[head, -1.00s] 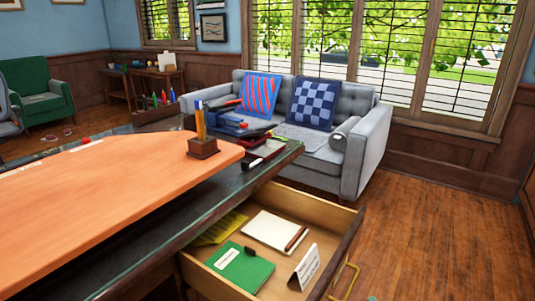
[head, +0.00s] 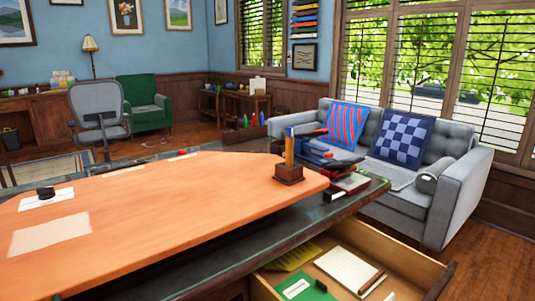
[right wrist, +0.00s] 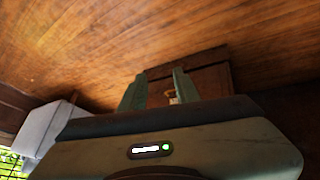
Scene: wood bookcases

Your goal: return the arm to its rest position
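My right gripper (right wrist: 158,90) shows only in the right wrist view. Its two greenish fingers stand apart with nothing held between them. Beyond the fingers is a dark brown wooden panel or cabinet (right wrist: 205,76) with a small brass-coloured part, and around it the wooden floor (right wrist: 110,45). No arm of mine shows in the head view, and my left gripper is in neither view.
The desk (head: 180,205) with an orange top fills the front of the head view. An open drawer (head: 405,262) juts out at its right, holding a notepad (head: 348,269) and a green book (head: 300,288). A grey sofa (head: 455,190) stands behind. Bare floor (head: 490,240) shows at right.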

